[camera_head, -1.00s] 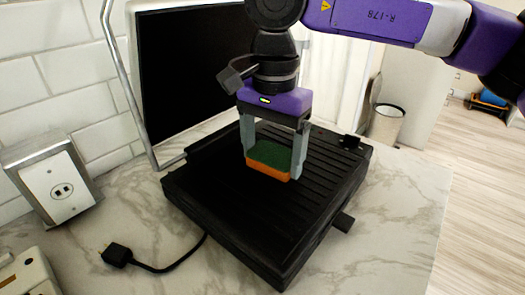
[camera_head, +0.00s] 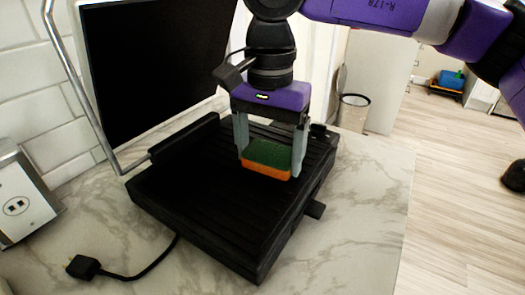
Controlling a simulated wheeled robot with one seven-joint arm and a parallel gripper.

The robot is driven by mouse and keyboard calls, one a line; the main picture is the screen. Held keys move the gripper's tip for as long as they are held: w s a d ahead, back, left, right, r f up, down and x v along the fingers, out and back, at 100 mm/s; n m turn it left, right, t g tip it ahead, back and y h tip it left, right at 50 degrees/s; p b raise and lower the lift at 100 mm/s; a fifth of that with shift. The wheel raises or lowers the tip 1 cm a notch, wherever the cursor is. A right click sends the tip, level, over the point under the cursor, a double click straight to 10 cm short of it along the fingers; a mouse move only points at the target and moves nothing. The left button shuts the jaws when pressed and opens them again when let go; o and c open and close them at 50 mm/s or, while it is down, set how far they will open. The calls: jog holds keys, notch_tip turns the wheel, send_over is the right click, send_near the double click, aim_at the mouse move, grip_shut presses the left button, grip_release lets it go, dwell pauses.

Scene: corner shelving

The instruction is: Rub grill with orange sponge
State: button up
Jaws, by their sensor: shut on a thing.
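The grill (camera_head: 207,203) is a black open appliance on a marble counter, with a ridged lower plate. Its lid (camera_head: 150,75) stands raised at the back left. The orange sponge (camera_head: 265,172) has a green top and lies flat between the fingers of my gripper (camera_head: 270,160). My gripper points down and is shut on the sponge's two sides. The sponge is over the right half of the ridged plate; its underside is hidden, so I cannot tell whether it touches the ridges.
A black plug and cord (camera_head: 84,267) lie on the counter (camera_head: 340,235) at the front left. A wall outlet (camera_head: 22,200) is at the far left. The counter ends at the right, above a wooden floor (camera_head: 450,215). A bin (camera_head: 352,112) stands behind.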

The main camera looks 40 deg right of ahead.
aim_at(287, 157)
jog(key=shift+s+d+f+b, duration=0.1)
jog(key=shift+s+d+b, duration=0.1)
jog(key=shift+s+d, duration=0.35)
jog(key=shift+s+d+b, duration=0.2)
jog(key=shift+s+d, duration=0.1)
jog(key=shift+s, duration=0.45)
jog(key=shift+w+a, duration=0.1)
jog(key=shift+w+a, duration=0.45)
jog(key=shift+w, duration=0.25)
jog(key=shift+w+a, duration=0.4)
jog(key=shift+w, duration=0.3)
jog(key=shift+w+a+p, duration=0.1)
jog(key=shift+w+a, duration=0.5)
jog(key=shift+w, duration=0.3)
jog(key=shift+w+a+p, duration=0.1)
jog(key=shift+w+a, duration=0.5)
jog(key=shift+w, duration=0.3)
jog(key=shift+w+a+p, duration=0.1)
jog(key=shift+w+a, duration=0.5)
jog(key=shift+w, duration=0.3)
jog(key=shift+w+a+p, duration=0.25)
jog(key=shift+w+a, duration=0.25)
jog(key=shift+w, duration=0.35)
jog(key=shift+w+a+p, duration=0.2)
jog(key=shift+w+a, duration=0.3)
jog(key=shift+w, duration=0.3)
